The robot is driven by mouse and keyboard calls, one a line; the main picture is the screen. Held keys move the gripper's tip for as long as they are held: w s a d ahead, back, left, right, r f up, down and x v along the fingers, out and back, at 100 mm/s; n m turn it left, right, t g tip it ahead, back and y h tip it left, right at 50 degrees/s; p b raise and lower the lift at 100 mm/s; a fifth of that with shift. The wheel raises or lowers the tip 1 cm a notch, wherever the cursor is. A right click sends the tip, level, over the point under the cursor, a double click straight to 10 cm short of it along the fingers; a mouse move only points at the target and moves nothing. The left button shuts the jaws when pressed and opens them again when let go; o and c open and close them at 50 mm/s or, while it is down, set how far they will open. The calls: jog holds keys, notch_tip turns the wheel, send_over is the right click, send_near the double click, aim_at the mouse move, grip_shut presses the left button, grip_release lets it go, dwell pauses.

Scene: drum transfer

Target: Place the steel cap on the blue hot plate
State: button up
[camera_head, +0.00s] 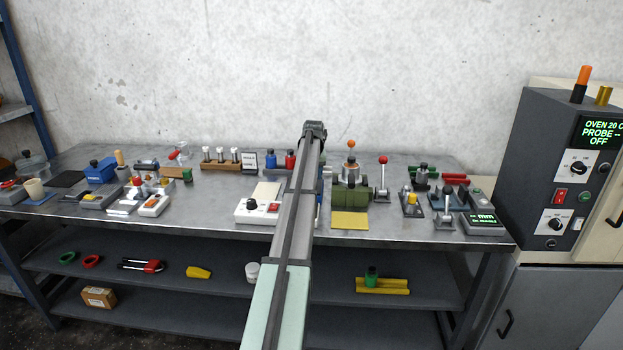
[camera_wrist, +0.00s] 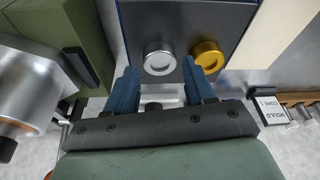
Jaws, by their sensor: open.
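The steel cap (camera_wrist: 158,60) is a short silver round piece on a dark panel with a blue edge (camera_wrist: 228,18) in the wrist view. My gripper (camera_wrist: 159,67) is open, with its blue fingers to either side of the cap in the picture. The gap to the cap is hard to judge, and nothing is held. In the head view my arm covers the cap, and my gripper's fingers are hidden. I cannot single out the blue hot plate for sure; a blue unit with a dark knob (camera_head: 101,171) stands at the left of the bench.
A brass cap (camera_wrist: 208,57) sits close beside the right finger. An olive green block (camera_wrist: 55,35) and a silver cylinder (camera_wrist: 28,85) are at the left of the wrist view. A mould card (camera_wrist: 268,106) stands at right. The bench (camera_head: 215,222) is crowded with small devices.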

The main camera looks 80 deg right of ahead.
jog(key=v, duration=1)
jog(key=shift+r, duration=0.15)
